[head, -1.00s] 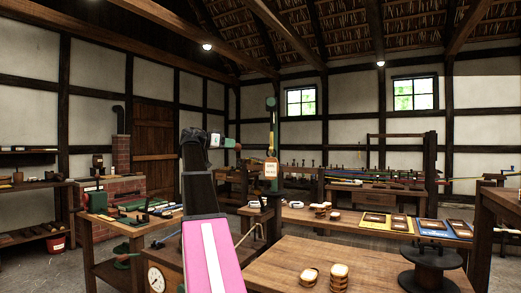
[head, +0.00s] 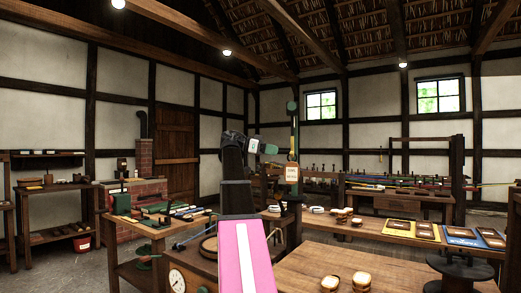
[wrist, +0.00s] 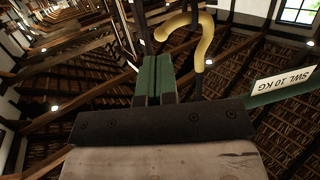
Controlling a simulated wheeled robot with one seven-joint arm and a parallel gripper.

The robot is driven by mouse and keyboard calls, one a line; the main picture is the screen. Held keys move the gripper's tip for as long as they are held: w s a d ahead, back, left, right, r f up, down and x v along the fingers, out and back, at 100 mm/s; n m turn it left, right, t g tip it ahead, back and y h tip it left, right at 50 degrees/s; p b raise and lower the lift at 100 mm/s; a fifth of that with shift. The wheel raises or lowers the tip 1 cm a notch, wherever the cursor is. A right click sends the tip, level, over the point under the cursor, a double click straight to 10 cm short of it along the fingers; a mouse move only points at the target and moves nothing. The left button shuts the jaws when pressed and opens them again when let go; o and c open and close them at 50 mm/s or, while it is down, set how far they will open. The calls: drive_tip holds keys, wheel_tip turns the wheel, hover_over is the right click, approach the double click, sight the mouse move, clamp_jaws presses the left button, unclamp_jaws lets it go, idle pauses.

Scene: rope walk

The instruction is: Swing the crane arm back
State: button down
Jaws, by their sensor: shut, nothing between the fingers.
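The crane arm (wrist: 280,90) is a green beam with a white "SWL 10 KG" label, at the right of the wrist view. A thick yellow hook (wrist: 202,40) hangs near the fingertips in the wrist view. My gripper's green fingers (wrist: 153,80) are together, with nothing seen between them. The beam is beside the fingers; I cannot tell whether they touch.
A wooden table (head: 330,262) with bread-like rope coils lies at the front right, beside a black spool (head: 458,268). A dial (head: 177,281) is at the lower left. A tall thing with a hanging tag (head: 292,173) stands behind. Open floor shows at left.

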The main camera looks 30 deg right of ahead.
drive_tip(key=shift+x, duration=2.3)
